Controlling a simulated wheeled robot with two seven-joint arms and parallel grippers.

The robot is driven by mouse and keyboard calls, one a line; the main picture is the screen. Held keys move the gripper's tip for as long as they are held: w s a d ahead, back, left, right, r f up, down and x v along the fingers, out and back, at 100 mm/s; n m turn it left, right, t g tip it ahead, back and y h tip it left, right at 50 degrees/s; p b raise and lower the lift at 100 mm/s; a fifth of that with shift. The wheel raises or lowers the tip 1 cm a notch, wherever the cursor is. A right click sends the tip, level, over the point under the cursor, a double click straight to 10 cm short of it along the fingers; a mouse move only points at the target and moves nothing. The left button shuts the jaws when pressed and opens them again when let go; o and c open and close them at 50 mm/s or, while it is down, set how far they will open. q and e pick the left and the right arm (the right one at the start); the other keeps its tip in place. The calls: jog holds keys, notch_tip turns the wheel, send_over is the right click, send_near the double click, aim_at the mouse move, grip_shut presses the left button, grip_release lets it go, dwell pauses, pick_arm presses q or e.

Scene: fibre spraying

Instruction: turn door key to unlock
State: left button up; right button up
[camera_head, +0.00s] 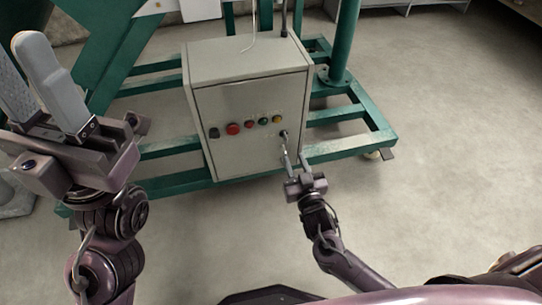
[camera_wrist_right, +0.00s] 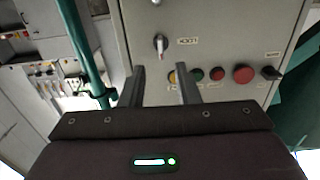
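The grey control cabinet (camera_head: 250,105) stands on a green frame, its front panel facing me. The silver door key (camera_head: 284,134) sits in the panel's right side. In the right wrist view the key (camera_wrist_right: 160,45) stands out beside a small label, its flat grip roughly upright in the picture. My right gripper (camera_head: 295,156) is open and empty, just below and in front of the key. Its two fingers (camera_wrist_right: 161,70) point at the panel, with a gap between them and the key beyond. My left gripper (camera_head: 16,50) is raised at the far left, open and empty, away from the cabinet.
A row of coloured buttons, including a red one (camera_head: 233,128), and a black knob (camera_head: 214,133) sit left of the key. Green frame beams (camera_head: 180,180) run around the cabinet's base. A green post (camera_head: 344,40) stands to the right. The floor in front is clear.

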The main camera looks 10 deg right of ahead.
aim_at(285, 137)
jog(key=w+b, duration=0.3)
jog(key=w, duration=0.5)
jog(key=shift+a, duration=0.2)
jog(key=shift+r, duration=0.1)
jog(key=shift+s, duration=0.1)
grip_shut()
